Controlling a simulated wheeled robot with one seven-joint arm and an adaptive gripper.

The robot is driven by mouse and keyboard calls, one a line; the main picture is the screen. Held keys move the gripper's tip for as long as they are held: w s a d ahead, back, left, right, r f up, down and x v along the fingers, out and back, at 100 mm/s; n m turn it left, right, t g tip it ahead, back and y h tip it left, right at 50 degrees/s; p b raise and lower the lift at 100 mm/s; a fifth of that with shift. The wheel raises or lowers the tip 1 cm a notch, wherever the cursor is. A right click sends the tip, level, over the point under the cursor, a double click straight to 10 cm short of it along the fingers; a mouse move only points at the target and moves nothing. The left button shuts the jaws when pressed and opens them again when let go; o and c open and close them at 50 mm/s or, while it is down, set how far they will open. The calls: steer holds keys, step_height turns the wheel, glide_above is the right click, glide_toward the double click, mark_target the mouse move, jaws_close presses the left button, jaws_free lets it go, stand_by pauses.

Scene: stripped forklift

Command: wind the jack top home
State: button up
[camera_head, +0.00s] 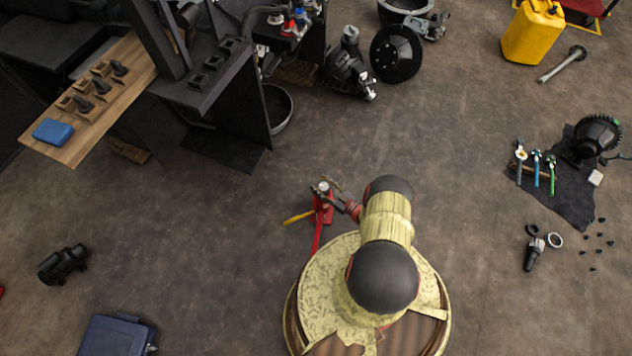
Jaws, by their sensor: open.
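A small red jack (322,212) stands on the floor near the middle of the view, just beyond my base. Its pale round top (323,187) shows between the fingers of my gripper (326,187). A red handle (317,238) runs from the jack toward my base, and a yellow bar (298,217) sticks out to its left. My gripper is open, with its fingers around or just above the jack top. I cannot tell whether they touch it. My arm covers the floor to the right of the jack.
The stripped forklift (235,120) stands at upper left, with a wooden board (95,100) bearing a blue block. A blue case (118,335) lies at lower left. Tools lie on a dark cloth (565,185) at right, and a yellow can (533,32) stands beyond. Floor around the jack is clear.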

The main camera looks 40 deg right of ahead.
steer(key=shift+x, duration=1.25)
steer(key=shift+c, duration=0.8)
steer(key=c, duration=1.1)
steer(key=shift+c, duration=0.3)
